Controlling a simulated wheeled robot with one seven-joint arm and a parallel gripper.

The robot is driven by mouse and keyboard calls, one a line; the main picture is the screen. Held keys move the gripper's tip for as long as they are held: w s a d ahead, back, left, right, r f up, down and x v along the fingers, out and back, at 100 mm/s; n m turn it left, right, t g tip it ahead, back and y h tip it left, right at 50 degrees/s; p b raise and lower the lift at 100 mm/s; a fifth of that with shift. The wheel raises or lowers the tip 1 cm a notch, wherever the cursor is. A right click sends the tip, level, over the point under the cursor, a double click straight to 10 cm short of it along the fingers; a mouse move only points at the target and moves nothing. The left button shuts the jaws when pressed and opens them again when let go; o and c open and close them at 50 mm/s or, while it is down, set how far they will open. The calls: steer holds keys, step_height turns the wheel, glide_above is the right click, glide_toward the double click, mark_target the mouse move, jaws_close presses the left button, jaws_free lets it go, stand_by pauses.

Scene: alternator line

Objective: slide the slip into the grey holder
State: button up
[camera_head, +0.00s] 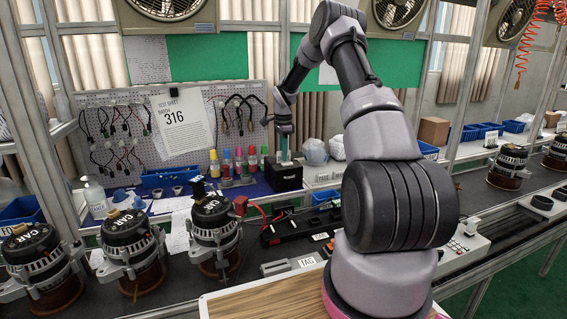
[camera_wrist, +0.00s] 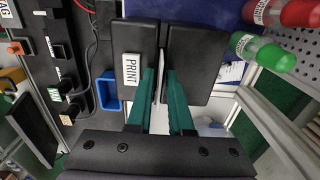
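A thin white slip (camera_wrist: 160,88) stands edge-on in the slot of the black printer box marked PRINT (camera_wrist: 119,60). In the head view this box (camera_head: 287,179) stands on the bench with my gripper (camera_head: 284,156) right above it, pointing down. In the wrist view the green fingers of my gripper (camera_wrist: 161,85) lie on either side of the slip, with a narrow gap still showing on its right. They look open around it. The grey holder (camera_head: 276,268) marked TAG lies at the bench's front edge, left of my arm, empty as far as I can see.
A black power strip (camera_head: 287,234) with plugs and cables lies between the printer and the holder. Several alternators (camera_head: 214,232) stand in a row at the left. Colored bottles (camera_head: 238,160) and a blue tray (camera_head: 168,178) are left of the printer. A pegboard (camera_head: 110,110) stands behind.

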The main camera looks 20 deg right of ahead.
steer(key=shift+f, duration=0.1)
jaws_close()
